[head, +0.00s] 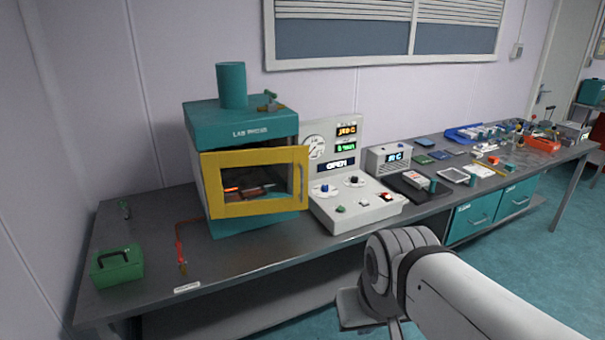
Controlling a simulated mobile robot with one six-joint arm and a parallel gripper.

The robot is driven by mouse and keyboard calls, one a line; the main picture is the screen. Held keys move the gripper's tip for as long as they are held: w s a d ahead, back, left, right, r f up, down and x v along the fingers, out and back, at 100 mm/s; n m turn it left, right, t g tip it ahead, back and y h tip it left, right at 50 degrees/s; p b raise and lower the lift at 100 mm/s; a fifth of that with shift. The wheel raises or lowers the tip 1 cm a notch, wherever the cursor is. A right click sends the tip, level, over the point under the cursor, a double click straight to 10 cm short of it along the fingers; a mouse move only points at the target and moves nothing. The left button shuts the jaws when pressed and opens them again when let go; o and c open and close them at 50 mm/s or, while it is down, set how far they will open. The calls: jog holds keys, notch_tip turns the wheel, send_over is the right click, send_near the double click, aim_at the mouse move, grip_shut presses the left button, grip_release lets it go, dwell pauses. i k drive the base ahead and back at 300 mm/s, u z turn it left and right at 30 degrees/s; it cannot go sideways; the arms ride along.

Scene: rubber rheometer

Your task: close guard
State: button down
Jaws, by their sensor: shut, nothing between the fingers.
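The yellow-framed guard (255,210) hangs at the front of the teal lab press (241,128), below its upper block. Its right edge, with a dark handle (302,184), juts out past the right side of the press body. How far it stands off the body is hard to tell. Through its window a glowing orange spot and dark platens show. The display on the control panel (337,163) beside the press reads OPEN. My arm comes in from the lower right, in front of the bench. My gripper's fingers are not visible.
The control console (352,202) stands directly right of the guard. A green box (118,265) and a red-handled tool (180,255) lie on the grey bench (235,262) at the left. The bench front below the press is mostly clear. Several small items crowd the right.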

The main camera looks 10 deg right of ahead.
aim_at(210, 163)
jog(key=z, duration=0.05)
jog(key=i, duration=1)
jog(key=u, duration=0.05)
